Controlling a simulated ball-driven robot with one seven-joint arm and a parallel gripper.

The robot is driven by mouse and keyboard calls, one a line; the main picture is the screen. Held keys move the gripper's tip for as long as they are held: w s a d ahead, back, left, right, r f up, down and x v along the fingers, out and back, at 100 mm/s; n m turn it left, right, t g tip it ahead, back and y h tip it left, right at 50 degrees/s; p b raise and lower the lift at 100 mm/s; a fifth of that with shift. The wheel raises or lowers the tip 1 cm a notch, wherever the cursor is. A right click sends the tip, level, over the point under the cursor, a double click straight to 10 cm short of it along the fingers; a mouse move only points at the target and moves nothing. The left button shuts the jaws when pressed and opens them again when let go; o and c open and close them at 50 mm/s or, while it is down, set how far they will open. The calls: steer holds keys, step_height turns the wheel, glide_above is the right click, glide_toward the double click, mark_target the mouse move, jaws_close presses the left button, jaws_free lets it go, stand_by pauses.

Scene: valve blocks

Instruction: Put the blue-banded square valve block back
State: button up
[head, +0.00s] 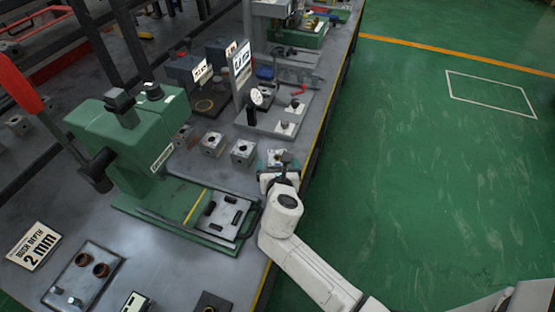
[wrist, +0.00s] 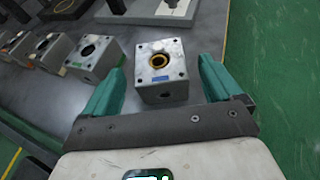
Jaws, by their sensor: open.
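A grey square valve block (wrist: 172,51) with a brass-lined bore and a small blue mark near its front edge stands on the bench between the fingers of my gripper (wrist: 160,66). The green fingers are open, one on each side of it; I cannot tell whether either touches it. In the head view my gripper (head: 280,160) is over the bench's right edge area, and the block is mostly hidden by it.
More blocks (head: 213,143) stand in a row to the left. A green press (head: 130,140) with a red lever is on the left, its base plate near my arm. The green floor right of the bench is clear.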

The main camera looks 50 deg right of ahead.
steer(key=v, duration=0.8)
steer(key=shift+s+a+r, duration=0.1)
steer(key=shift+s+a, duration=0.05)
steer(key=s+a+f+m+g+y, duration=0.2)
steer(key=s+m, duration=0.4)
steer(key=m, duration=0.3)
steer(key=s+a+f+m+g+y, duration=0.2)
steer(key=s+m, duration=0.4)
steer(key=m, duration=0.3)
steer(key=s+a+f+m+g+y, duration=0.3)
steer(key=s+m+g+y, duration=0.1)
steer(key=s+m, duration=0.3)
steer(key=shift+m+y, duration=0.8)
steer(key=shift+m, duration=0.1)
steer(key=shift+c, duration=0.3)
